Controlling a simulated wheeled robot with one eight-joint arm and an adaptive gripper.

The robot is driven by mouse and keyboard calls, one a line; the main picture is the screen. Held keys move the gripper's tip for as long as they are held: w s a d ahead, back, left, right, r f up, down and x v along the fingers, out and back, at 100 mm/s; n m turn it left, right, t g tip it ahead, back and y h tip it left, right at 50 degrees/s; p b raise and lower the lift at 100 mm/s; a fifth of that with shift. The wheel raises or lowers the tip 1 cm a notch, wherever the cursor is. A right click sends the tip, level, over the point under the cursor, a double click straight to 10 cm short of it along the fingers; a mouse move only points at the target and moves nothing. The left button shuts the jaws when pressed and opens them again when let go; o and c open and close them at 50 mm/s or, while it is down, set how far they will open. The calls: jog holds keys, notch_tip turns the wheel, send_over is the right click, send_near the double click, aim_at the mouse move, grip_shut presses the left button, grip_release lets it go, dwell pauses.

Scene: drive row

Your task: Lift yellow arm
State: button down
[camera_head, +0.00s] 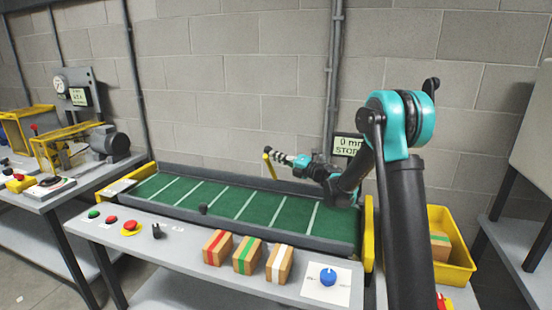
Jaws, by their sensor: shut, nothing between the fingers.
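A short yellow bar (269,166), which looks like the yellow arm, stands at the back edge of the green conveyor, slightly tilted, with its upper end near my fingertips. My gripper (276,156) is over the back edge of the conveyor, pointing left. Its fingers are shut with nothing between them. The fingertips are very close to the bar's upper end; I cannot tell whether they touch it. The bar's lower end meets the conveyor's dark back rail.
The green conveyor (225,197) has white cross lines. Three striped boxes (247,255), a blue knob (328,276) and red and green buttons (112,218) line its front ledge. A yellow bin (452,270) stands right. A bench with a yellow-framed machine (75,150) stands left.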

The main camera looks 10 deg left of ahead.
jog(key=w+d+r+m, duration=0.1)
jog(key=w+r+m, duration=0.1)
jog(key=w, duration=0.5)
jog(key=shift+r+m+h, duration=0.3)
jog(key=shift+r+h, duration=0.1)
jog(key=shift+r, duration=0.3)
jog(key=shift+s, duration=0.15)
